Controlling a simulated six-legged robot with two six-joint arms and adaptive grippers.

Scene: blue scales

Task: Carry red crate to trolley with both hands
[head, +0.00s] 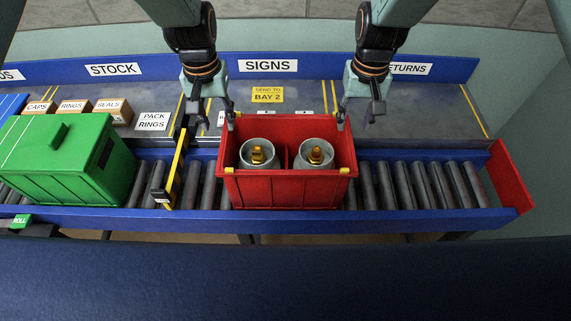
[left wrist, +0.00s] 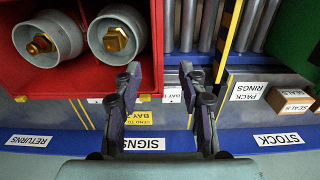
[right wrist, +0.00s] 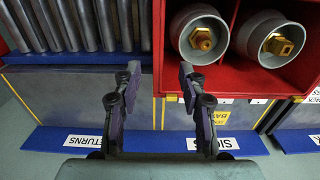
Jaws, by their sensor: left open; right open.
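The red crate (head: 285,188) stands upright on the roller conveyor, with yellow marks on its rim and two grey cylinders with brass fittings inside, one per compartment. My left gripper (head: 208,118) is open and empty by the crate's back left corner. In the left wrist view, the crate's side wall (left wrist: 157,50) lies between the lines of its fingers (left wrist: 160,72). My right gripper (head: 358,118) is open and empty by the back right corner. In the right wrist view, the crate's wall (right wrist: 161,50) likewise falls between its fingers (right wrist: 160,72). I cannot make out a trolley.
A green lidded bin (head: 70,160) stands on the conveyor at left. A yellow-edged bar (head: 173,172) crosses the rollers between it and the crate. Free rollers (head: 420,184) run right to a red end plate (head: 511,178). Small labelled boxes (head: 73,106) sit behind at left.

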